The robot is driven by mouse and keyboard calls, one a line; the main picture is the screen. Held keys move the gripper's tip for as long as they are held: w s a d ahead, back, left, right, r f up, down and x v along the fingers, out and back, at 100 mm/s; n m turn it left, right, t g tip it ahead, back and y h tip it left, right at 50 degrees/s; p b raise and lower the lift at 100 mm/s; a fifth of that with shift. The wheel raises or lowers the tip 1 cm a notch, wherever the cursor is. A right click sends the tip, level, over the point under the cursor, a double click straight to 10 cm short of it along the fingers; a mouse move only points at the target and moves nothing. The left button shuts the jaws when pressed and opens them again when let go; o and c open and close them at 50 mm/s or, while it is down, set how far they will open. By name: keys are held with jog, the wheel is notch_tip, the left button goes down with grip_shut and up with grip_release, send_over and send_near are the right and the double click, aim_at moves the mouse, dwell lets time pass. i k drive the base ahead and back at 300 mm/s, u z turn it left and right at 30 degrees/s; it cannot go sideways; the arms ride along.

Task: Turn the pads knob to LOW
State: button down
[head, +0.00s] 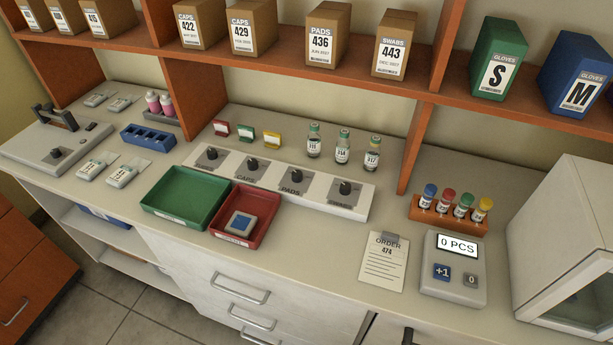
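A long white panel (356,207) with several black knobs lies on the counter in the middle of the head view. The pads knob (299,174) is the third from the left, on a grey plate with the word PADS in front of it. Its pointer and any setting marks are too small to read, so I cannot tell its setting. The caps knob (252,164) is to its left and another knob (345,187) to its right. My gripper is not in view.
A green tray (165,207) and a red tray (222,238) holding a blue-and-grey item sit in front of the panel. Small vials (342,148) and coloured cards stand behind it. An order sheet (380,265) and a counter device (453,268) are at right. A shelf with boxes overhangs the back.

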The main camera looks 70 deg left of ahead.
aim_at(297, 174)
jog(key=u, duration=2.65)
